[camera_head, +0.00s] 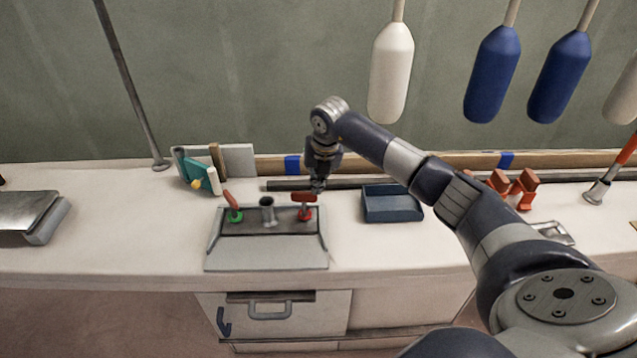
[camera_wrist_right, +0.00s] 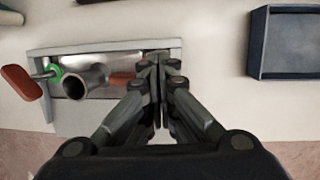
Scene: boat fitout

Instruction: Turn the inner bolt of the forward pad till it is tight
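My right gripper (camera_head: 318,186) points down at the right rear corner of a grey tool tray (camera_head: 266,258). In the right wrist view its fingers (camera_wrist_right: 158,62) are together, with no clear gap. A red-handled tool (camera_head: 304,198) stands at the tray's right; in the wrist view part of its red handle (camera_wrist_right: 122,79) shows just left of the fingers. I cannot tell if they touch it. A second red-handled tool (camera_head: 231,201) with a green ring (camera_head: 235,216) stands at the tray's left. No pad or bolt can be made out for certain. My left gripper is out of view.
A metal tube (camera_head: 267,210) stands between the two tools. A blue bin (camera_head: 391,205) is right of the tray. A dark bar (camera_head: 288,184) lies behind it. Poles with feet stand at left (camera_head: 160,164) and right (camera_head: 597,191). White and blue fenders (camera_head: 391,72) hang above.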

